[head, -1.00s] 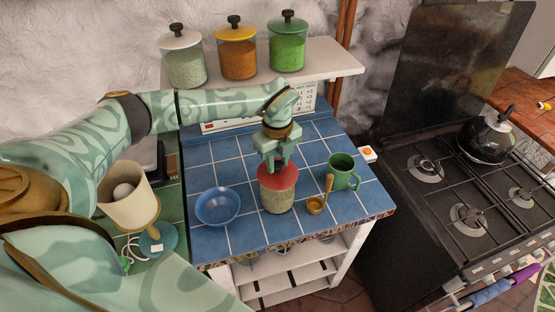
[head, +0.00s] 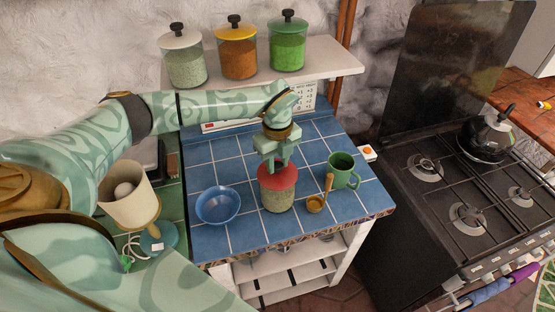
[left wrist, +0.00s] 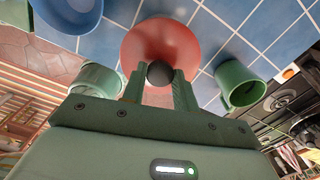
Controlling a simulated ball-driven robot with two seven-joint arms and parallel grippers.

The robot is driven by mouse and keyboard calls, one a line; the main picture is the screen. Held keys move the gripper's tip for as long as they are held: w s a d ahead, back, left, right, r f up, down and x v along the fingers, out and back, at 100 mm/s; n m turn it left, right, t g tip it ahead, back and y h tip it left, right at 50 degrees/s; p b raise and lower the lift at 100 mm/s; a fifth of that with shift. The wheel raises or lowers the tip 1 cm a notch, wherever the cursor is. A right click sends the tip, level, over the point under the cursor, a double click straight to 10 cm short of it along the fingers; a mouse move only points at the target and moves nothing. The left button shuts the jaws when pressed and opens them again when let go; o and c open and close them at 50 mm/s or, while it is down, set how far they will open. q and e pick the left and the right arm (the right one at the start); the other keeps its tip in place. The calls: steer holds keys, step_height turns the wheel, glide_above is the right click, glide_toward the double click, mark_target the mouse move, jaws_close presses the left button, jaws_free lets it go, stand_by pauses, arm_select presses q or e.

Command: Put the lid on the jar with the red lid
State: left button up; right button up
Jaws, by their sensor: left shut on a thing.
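The red lid (head: 278,178) is over the glass jar (head: 277,200) with pale green contents, at the front middle of the blue tiled counter (head: 250,148). From the head view I cannot tell whether the lid touches the jar rim. My left gripper (head: 278,164) points down over the lid and is shut on its knob. In the left wrist view the dark round knob (left wrist: 160,73) sits between the fingers (left wrist: 160,88), with the red lid (left wrist: 158,36) beyond it. The fingers hide part of the lid. My right gripper is not in view.
A blue bowl (head: 218,206) lies left of the jar. Several lidded jars stand on the shelf (head: 328,66) behind. The stove (head: 440,200) is to the right. The tiles behind the bowl are clear.

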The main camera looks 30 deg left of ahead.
arm_select(q)
steer(key=shift+f, duration=0.2)
stand_by(0.6)
steer(key=o, duration=1.6)
steer(key=shift+c, duration=0.2)
steer(key=shift+r, duration=0.1)
step_height(320, 180, up, 7)
steer(key=p, duration=0.6)
steer(key=shift+p, duration=0.35)
